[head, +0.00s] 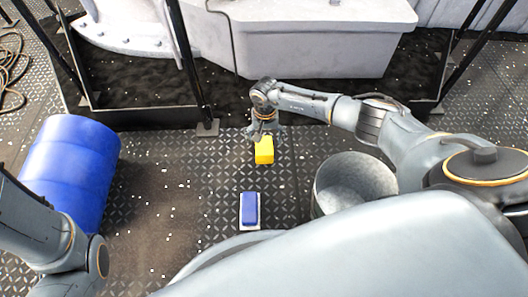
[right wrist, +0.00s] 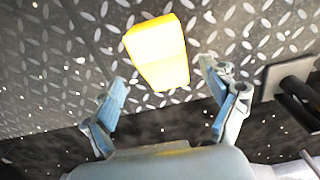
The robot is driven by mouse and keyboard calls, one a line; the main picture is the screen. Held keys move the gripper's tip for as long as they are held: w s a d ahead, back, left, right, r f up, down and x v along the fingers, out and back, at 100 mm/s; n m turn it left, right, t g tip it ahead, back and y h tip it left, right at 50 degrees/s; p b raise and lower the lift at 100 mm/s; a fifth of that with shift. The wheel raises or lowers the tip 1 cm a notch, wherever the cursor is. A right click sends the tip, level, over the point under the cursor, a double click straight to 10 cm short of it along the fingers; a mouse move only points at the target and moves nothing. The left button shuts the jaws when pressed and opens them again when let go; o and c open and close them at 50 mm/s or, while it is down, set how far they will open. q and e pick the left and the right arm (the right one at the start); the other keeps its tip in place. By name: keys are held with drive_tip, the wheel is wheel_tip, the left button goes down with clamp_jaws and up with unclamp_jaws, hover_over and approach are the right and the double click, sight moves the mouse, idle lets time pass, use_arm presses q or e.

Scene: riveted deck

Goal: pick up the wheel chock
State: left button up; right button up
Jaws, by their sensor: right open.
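The wheel chock (head: 264,151) is a yellow block on the dark riveted deck, near the middle of the head view. My right gripper (head: 264,134) is just behind and over it, pointing down. In the right wrist view the chock (right wrist: 158,55) lies out past the two spread fingers of the gripper (right wrist: 164,84), between them in the picture. The fingers are open and empty, with deck visible between each finger and the chock. My left arm shows at the lower left of the head view, but its gripper is out of the picture.
A blue block (head: 250,208) on a white pad lies nearer me. A grey round bin (head: 352,184) stands to the right. A blue barrel (head: 72,165) is at the left. Black posts and a frame (head: 150,116) run behind the chock. Deck left of the chock is clear.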

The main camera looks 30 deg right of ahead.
sight(264, 145)
drive_tip(key=f+b, duration=0.2)
drive_tip(key=f, duration=0.1)
drive_tip(key=f+b, duration=0.1)
drive_tip(key=b, duration=0.1)
drive_tip(key=shift+s+a+f, duration=0.15)
drive_tip(key=shift+a+f, duration=0.05)
drive_tip(key=shift+a, duration=0.05)
drive_tip(key=shift+f, duration=0.45)
drive_tip(key=shift+r, duration=0.1)
drive_tip(key=c, duration=1.4)
drive_tip(key=shift+r, duration=0.2)
